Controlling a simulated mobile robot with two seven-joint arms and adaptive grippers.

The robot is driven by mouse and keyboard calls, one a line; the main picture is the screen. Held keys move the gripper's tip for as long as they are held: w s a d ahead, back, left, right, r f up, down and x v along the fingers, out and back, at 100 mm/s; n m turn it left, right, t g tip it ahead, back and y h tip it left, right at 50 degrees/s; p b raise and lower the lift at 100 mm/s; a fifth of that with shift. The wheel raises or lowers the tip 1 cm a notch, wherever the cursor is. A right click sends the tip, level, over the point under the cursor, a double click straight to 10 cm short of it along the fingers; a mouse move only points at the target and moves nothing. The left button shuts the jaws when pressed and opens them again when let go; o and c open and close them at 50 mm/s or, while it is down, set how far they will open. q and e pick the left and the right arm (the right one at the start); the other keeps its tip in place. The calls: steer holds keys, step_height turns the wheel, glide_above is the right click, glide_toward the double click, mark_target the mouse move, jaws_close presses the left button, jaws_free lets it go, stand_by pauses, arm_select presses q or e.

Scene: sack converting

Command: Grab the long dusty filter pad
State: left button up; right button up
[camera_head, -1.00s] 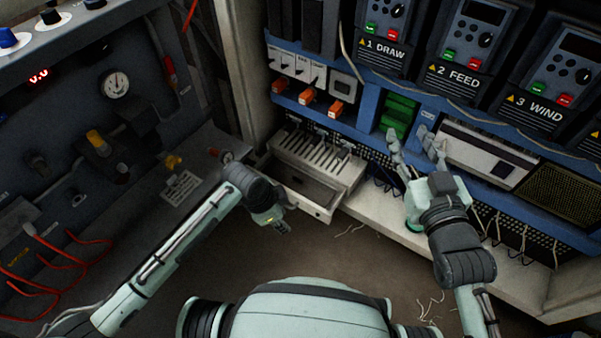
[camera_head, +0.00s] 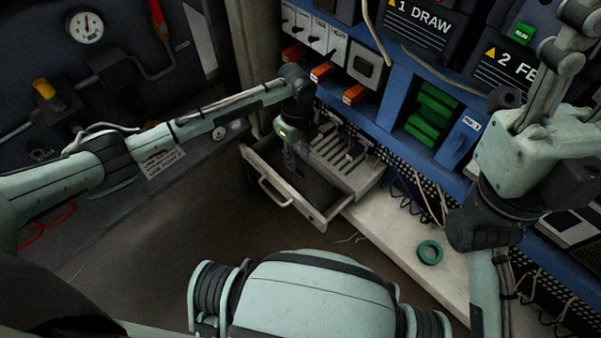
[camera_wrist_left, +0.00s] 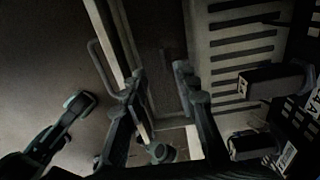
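I cannot pick out a long dusty filter pad in either view. The open drawer (camera_head: 318,216) has a dark interior, and I cannot tell what lies in it. My left gripper (camera_head: 302,172) points down into this drawer, beside the slotted top. In the left wrist view, the two fingers of my left gripper (camera_wrist_left: 158,76) stand apart over the drawer's dark inside, with nothing visible between them. My right gripper (camera_head: 577,72) is raised at the upper right, close to the head camera. Its fingers are spread and partly cut off by the picture edge.
The slotted metal tray (camera_head: 345,153) lies right behind the drawer. A green ring (camera_head: 429,252) lies on the pale ledge (camera_head: 385,232). Orange-fronted switches (camera_head: 321,72), green blocks (camera_head: 432,112) and hanging cables fill the blue panel. The dark floor before the drawer is mostly clear.

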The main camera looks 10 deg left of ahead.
mark_target(300, 170)
arm_select(q)
steer(key=f, duration=0.2)
steer(key=f+b, duration=0.2)
steer(key=f, duration=0.1)
steer(key=shift+w+d+f, duration=0.15)
steer(key=shift+d+f, duration=0.15)
steer(key=shift+f, duration=0.05)
jaws_close()
